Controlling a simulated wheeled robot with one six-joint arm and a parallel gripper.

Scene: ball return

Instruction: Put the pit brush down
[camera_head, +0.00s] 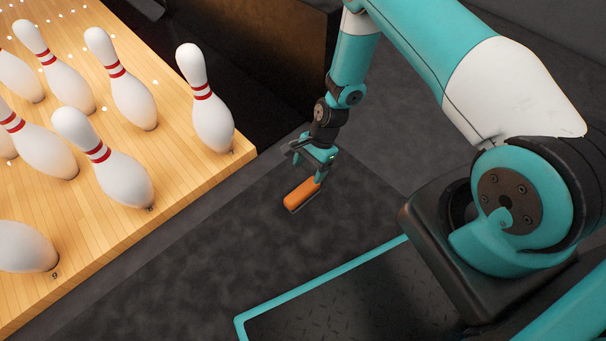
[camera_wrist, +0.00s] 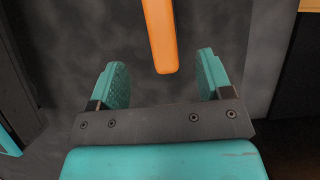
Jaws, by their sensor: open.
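The pit brush shows as an orange block-shaped part (camera_head: 301,194) with a dark lower edge, on or just above the dark grey floor in the head view. In the wrist view its orange part (camera_wrist: 160,35) runs from the top edge down to between the fingers. My gripper (camera_head: 312,163) is just above the brush in the head view. In the wrist view its teal fingers (camera_wrist: 160,77) are spread wide, with clear gaps on both sides of the orange part. The brush's far end is cut off in the wrist view, and bristles are hard to make out.
Several white pins with red stripes (camera_head: 208,105) stand on the wooden lane deck (camera_head: 190,168) at the left. The deck's edge is near my gripper. A dark wall (camera_head: 270,45) stands behind. The dark floor mat (camera_head: 200,260) is clear in front of the brush.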

